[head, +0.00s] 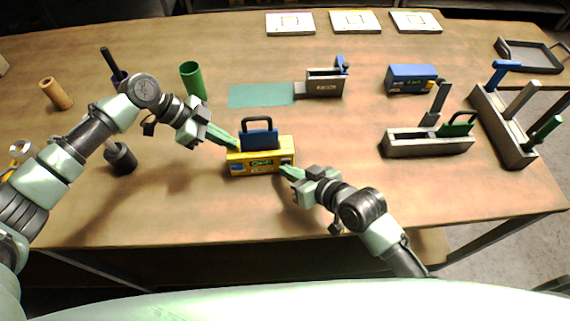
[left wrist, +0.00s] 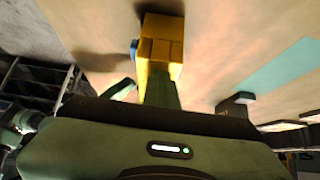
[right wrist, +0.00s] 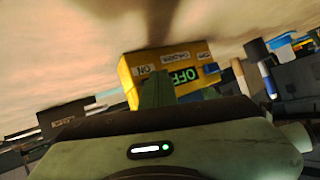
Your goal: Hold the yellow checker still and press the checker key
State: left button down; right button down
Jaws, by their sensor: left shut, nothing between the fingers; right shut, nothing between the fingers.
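The yellow checker (head: 284,156) sits upright on the table with a green-lit display on its front. A blue block with a black handle (head: 259,138) stands in or on its top; I cannot tell which. My left gripper (head: 234,144) is shut and empty, its tips at the checker's left end; the yellow end also fills the left wrist view (left wrist: 162,28). My right gripper (head: 286,170) is shut and empty, its tips close to the checker's front right. In the right wrist view the checker (right wrist: 195,50) shows labels and the display, partly behind the fingers. Contact there is unclear.
A teal mat (head: 258,95) and a green cup (head: 193,80) lie behind the checker. A grey holder (head: 325,84), a blue box (head: 408,76) and a grey tray (head: 425,146) stand to the right. The table front is mostly clear.

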pick_arm(q)
jog(key=shift+a+f, duration=0.1)
jog(key=shift+f, duration=0.1)
pick_arm(e)
jog(key=shift+s, duration=1.05)
jog(key=shift+s+d, duration=0.1)
jog(key=shift+s, duration=2.9)
